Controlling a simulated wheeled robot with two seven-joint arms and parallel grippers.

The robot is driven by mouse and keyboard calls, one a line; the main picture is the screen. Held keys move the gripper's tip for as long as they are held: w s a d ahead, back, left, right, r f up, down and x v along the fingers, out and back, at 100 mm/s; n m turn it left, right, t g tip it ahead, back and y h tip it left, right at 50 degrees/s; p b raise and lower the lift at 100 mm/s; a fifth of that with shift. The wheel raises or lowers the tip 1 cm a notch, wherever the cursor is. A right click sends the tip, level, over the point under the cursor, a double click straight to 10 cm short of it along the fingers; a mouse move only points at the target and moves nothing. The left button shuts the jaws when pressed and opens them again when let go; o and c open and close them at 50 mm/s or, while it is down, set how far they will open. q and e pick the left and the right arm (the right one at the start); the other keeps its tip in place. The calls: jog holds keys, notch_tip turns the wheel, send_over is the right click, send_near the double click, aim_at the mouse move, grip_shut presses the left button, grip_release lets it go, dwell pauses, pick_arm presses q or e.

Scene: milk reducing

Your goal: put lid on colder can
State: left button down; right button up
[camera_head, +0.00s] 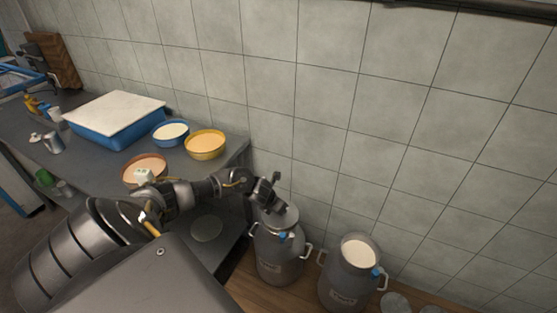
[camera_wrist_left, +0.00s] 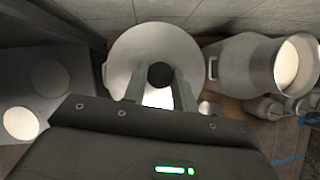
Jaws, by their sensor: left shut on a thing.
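My left gripper (camera_head: 270,191) reaches over the left metal milk can (camera_head: 280,259). In the left wrist view its two fingers (camera_wrist_left: 160,85) are shut on the dark knob of a round grey lid (camera_wrist_left: 132,57). In the head view the lid (camera_head: 284,217) is at the mouth of the left can and covers it; I cannot tell whether it is fully seated. The right milk can (camera_head: 342,284) stands beside it, open and upright, with pale milk (camera_head: 358,253) near the rim. It also shows at the right of the left wrist view (camera_wrist_left: 243,62). My right gripper is not visible.
A dark counter (camera_head: 97,154) on the left carries a blue tub with a white top (camera_head: 115,118), a blue bowl (camera_head: 170,133), a yellow bowl (camera_head: 205,145) and an orange-brown bowl (camera_head: 135,172). The tiled wall (camera_head: 400,120) rises close behind the cans. Small metal items (camera_head: 395,302) are at the lower right.

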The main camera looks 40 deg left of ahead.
pick_arm(q)
jog(key=c, duration=0.6)
grip_release()
jog(key=shift+o, duration=0.2)
jog(key=shift+r, duration=0.15)
jog(key=shift+r+p, duration=2.75)
jog(key=shift+r, duration=0.65)
grip_shut()
